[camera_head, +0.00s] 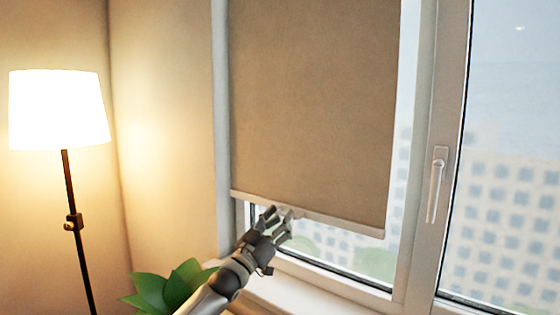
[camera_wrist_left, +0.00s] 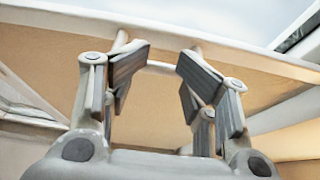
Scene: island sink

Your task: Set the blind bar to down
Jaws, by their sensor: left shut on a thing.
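The blind bar (camera_head: 340,222) is a pale strip along the bottom edge of a brown roller blind (camera_head: 315,100). The blind covers most of the left window pane, and a strip of glass shows below the bar. My left gripper (camera_head: 279,213) reaches up from below and is shut on the bar left of its middle. Its fingers hide part of the bar. In the left wrist view, the two finger pads (camera_wrist_left: 160,68) stand either side of a pale handle-like piece, with the tan blind behind. My right gripper is not in view.
A lit floor lamp (camera_head: 60,108) stands at the left. A green plant (camera_head: 165,288) is at the lower left, near my left arm. A window handle (camera_head: 436,185) is on the frame to the right. A pale sill (camera_head: 290,293) runs below the window.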

